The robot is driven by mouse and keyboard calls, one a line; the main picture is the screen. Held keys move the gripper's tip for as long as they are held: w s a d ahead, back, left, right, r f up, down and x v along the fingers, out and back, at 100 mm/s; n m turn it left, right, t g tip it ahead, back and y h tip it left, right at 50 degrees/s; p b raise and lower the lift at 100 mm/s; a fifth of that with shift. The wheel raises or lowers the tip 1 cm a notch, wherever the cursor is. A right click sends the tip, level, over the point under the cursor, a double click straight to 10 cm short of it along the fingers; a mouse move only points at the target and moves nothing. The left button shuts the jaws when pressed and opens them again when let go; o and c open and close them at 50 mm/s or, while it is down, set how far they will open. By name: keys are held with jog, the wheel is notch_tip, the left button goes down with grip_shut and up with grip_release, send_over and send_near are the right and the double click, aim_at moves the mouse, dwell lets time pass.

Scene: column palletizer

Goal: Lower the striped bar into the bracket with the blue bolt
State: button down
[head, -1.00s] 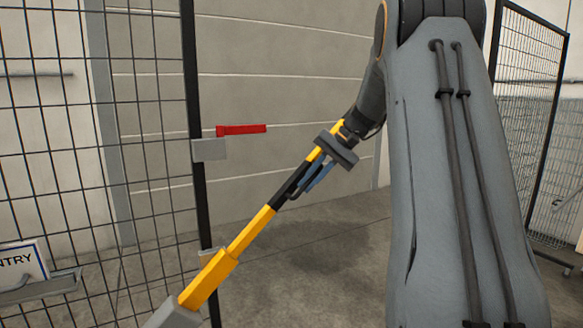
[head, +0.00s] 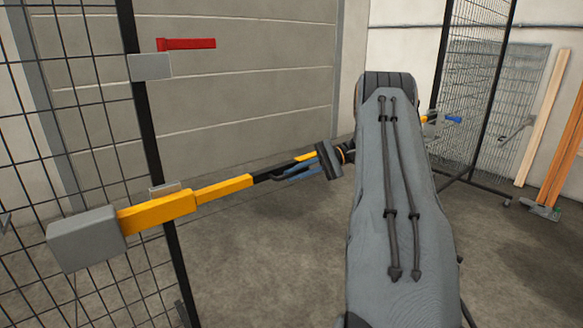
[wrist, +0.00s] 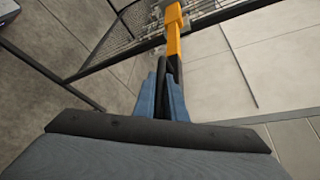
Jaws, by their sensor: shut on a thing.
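The striped bar (head: 225,190) is yellow and black, with a large grey block (head: 85,238) at its left end. It slopes up to the right and passes in front of the left post. My gripper (head: 290,172) is shut on the bar's black section; its blue fingers straddle the bar in the wrist view (wrist: 164,98). My arm hides part of the bar, and a yellow piece (head: 436,120) shows beyond it. Whether bar and bracket touch, I cannot tell.
A red bolt (head: 187,43) and grey plate (head: 150,67) sit high on the left post (head: 150,140). A smaller grey plate (head: 164,188) is just behind the bar. Mesh panels stand on both sides. Planks (head: 543,115) lean at the right wall. The floor between is clear.

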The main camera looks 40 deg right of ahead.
jog(key=shift+a+f, duration=0.1)
jog(key=shift+f, duration=0.7)
jog(key=shift+s+f, duration=0.1)
jog(key=shift+f, duration=0.1)
jog(key=c, duration=1.8)
grip_release()
jog(key=shift+r, duration=0.1)
jog(key=shift+d+r+b, duration=0.1)
jog(key=shift+d+b, duration=0.1)
jog(key=shift+b, duration=0.15)
jog(key=b+v, duration=0.1)
jog(key=v, duration=0.2)
jog(key=b+v, duration=0.1)
jog(key=v, duration=0.3)
jog(key=shift+d, duration=0.2)
